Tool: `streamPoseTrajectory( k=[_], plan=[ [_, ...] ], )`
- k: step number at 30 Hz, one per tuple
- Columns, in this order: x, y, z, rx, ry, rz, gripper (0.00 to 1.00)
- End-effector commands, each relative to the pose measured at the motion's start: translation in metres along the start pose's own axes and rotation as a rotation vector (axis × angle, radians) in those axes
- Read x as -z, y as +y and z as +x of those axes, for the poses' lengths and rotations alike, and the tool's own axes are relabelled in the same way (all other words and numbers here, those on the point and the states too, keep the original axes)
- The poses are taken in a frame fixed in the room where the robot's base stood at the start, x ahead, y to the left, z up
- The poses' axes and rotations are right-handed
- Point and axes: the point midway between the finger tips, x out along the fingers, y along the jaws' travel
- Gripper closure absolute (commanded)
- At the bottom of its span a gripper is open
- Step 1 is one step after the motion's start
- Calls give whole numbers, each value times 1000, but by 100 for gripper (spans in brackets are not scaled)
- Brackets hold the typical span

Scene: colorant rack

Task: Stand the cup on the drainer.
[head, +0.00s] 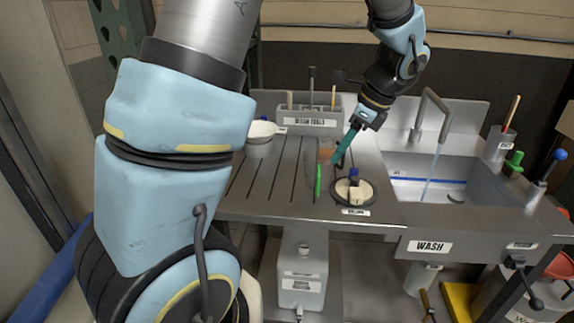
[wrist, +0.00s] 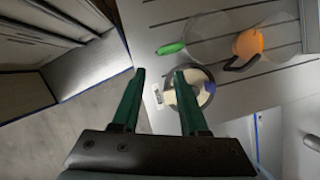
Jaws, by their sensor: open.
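The drainer (head: 270,190) is a grey grooved board left of the sink, and its surface also shows in the wrist view (wrist: 160,18). A clear, see-through vessel (wrist: 207,30) with a bright green bar (wrist: 170,48), perhaps a cup with its handle, is on it; the green bar also shows in the head view (head: 318,181). An orange piece with a black handle (wrist: 248,43) is beside it. I cannot tell for sure which is the cup. My gripper (head: 337,160) is open and empty above the drainer, its green fingers (wrist: 158,72) apart, near the green bar.
A round dish (head: 367,192) with small blocks sits at the drainer's front right. A tool holder (head: 310,122) stands at the back, with a white-topped container (head: 258,147) to its left. The sink (head: 440,190) with running water is right. Front-left drainer slots are clear.

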Motion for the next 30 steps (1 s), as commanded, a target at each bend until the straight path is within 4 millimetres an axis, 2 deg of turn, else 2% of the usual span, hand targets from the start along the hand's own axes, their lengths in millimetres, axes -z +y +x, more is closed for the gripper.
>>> streamPoseTrajectory(
  k=[2, 5, 9, 12, 15, 18, 22, 30],
  plan=[
    [-12, 6, 7, -15, 22, -82, 56],
    [-39, 25, 24, -51, 85, -323, 56],
    [-85, 68, 52, -129, 200, -858, 56],
    [-111, 101, 68, -182, 264, -1254, 56],
    [-129, 128, 80, -223, 306, -1590, 56],
    [-140, 146, 87, -248, 331, -1830, 56],
    [-146, 157, 92, -264, 344, -1981, 56],
    [-146, 158, 92, -266, 345, -1999, 56]
  ],
)
